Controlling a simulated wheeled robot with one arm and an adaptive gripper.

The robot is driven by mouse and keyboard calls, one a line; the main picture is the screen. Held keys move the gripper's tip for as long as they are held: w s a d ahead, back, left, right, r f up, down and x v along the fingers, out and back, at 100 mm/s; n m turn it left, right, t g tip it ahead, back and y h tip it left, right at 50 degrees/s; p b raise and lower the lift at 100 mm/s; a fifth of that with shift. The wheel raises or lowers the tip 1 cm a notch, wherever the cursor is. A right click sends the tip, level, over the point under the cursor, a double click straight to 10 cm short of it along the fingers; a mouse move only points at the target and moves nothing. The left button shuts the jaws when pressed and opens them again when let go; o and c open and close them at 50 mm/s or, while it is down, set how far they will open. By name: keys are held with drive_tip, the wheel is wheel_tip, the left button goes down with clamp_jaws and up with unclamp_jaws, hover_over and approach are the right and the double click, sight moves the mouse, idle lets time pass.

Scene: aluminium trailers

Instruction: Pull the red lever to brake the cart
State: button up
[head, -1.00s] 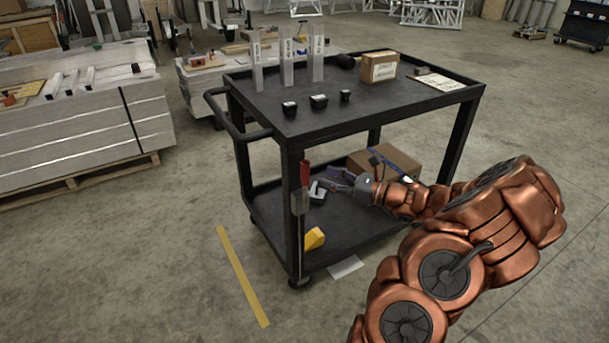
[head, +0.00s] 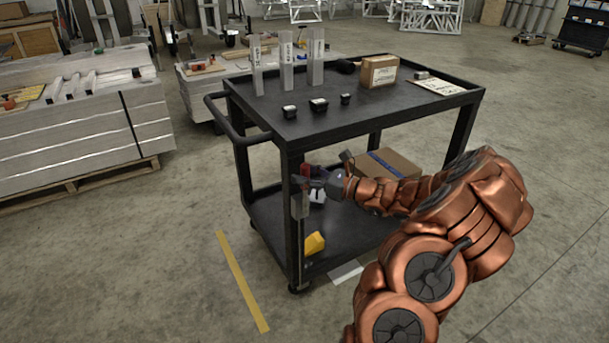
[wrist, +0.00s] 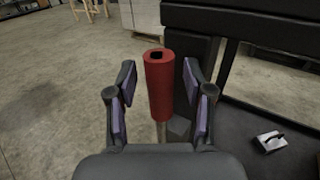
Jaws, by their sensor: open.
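The red lever (wrist: 159,88) stands upright in the wrist view, with a red cylindrical grip on a metal rod. My gripper (wrist: 159,85) is open, with one finger on each side of the red grip and visible gaps between. The lever's metal plate and rod (head: 299,207) run down along that leg.
The cart's top holds a cardboard box (head: 379,71), clear upright pieces (head: 286,66) and small black blocks. Its lower shelf holds another box (head: 388,165) and a yellow piece (head: 314,243). Stacked aluminium panels (head: 80,130) stand left. Floor beside the yellow tape (head: 243,283) is clear.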

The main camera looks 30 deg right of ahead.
clamp_jaws()
idle(0.4)
drive_tip(key=shift+a, duration=0.1)
